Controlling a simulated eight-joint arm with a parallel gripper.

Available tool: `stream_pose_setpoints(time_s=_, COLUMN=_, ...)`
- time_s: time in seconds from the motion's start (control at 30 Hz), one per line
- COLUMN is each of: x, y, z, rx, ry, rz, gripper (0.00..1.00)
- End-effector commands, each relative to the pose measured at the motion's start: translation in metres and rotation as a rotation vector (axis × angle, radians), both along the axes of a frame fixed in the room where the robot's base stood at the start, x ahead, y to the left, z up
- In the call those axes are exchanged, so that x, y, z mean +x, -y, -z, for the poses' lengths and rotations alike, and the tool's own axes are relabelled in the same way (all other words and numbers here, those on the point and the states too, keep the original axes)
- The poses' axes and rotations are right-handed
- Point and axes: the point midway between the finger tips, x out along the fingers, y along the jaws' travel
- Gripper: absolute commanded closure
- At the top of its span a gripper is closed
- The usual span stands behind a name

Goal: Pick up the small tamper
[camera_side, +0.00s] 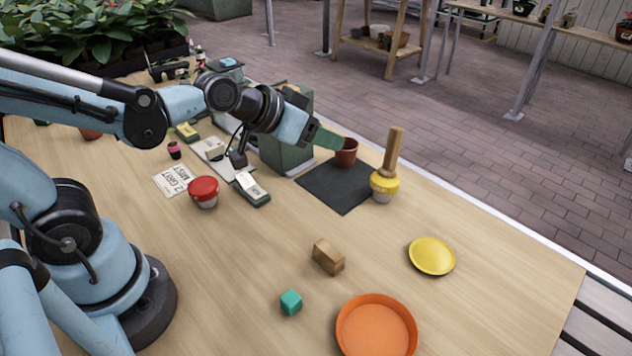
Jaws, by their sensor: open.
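A tall wooden piece (393,152), which looks like the small tamper, stands upright on or in a yellow-topped jar (384,187); I cannot tell which. The jar is at the right edge of a dark mat (330,188). My gripper (335,140) has green fingers and points right, above the table. It is open, with nothing visibly held, and is left of the wooden piece, apart from it. A small terracotta pot (346,154) sits at the back of the mat, just beyond the fingertips in the picture.
A dark green box (287,153) stands below my wrist. A red-lidded jar (204,192), a white card (173,180) and a green-and-white block (252,190) lie left. A wooden block (328,257), teal cube (291,302), orange dish (377,328) and yellow disc (432,256) are in front, with bare table between.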

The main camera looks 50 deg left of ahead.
Motion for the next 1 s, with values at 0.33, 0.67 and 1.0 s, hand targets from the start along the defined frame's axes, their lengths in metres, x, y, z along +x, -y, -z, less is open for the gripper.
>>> stream_pose_setpoints(time_s=0.33, x=0.047, y=0.027, z=-0.004, rx=-0.067, ry=0.22, rz=0.039, gripper=0.47)
stream_pose_setpoints(time_s=0.67, x=0.066, y=0.033, z=0.003, rx=-0.074, ry=0.24, rz=0.04, gripper=0.47)
stream_pose_setpoints(time_s=1.0, x=0.099, y=0.041, z=0.017, rx=-0.074, ry=0.239, rz=0.04, gripper=0.47)
